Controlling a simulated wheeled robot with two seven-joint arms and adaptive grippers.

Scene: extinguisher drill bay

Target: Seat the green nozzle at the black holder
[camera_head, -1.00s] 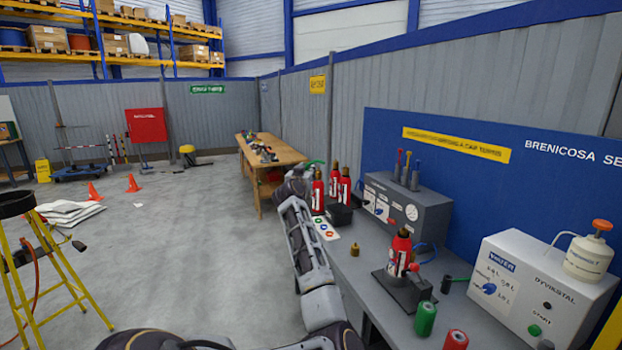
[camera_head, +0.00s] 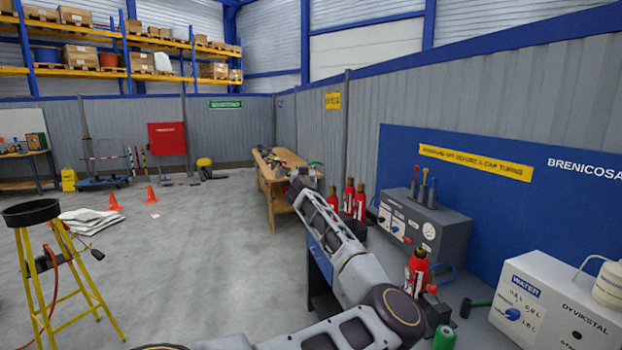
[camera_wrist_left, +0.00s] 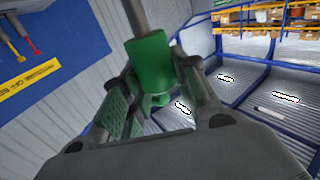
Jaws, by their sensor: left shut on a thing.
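The green nozzle (camera_wrist_left: 150,62) is between the fingers of my left gripper (camera_wrist_left: 150,100) in the left wrist view. The fingers are shut on it, and a grey rod-like part extends from it toward the top of the picture. In the head view my left gripper (camera_head: 303,176) is at the far end of my arm, left of the red extinguishers, with a bit of green (camera_head: 316,164) at its tip. I cannot clearly make out the black holder; my arm covers much of the bench. My right gripper is not in view.
Red extinguishers (camera_head: 360,203) stand on the bench, with another (camera_head: 417,272) nearer. A grey gauge box (camera_head: 425,228) and a white box (camera_head: 560,305) stand along the blue panel. A green canister (camera_head: 444,338) is at the front.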

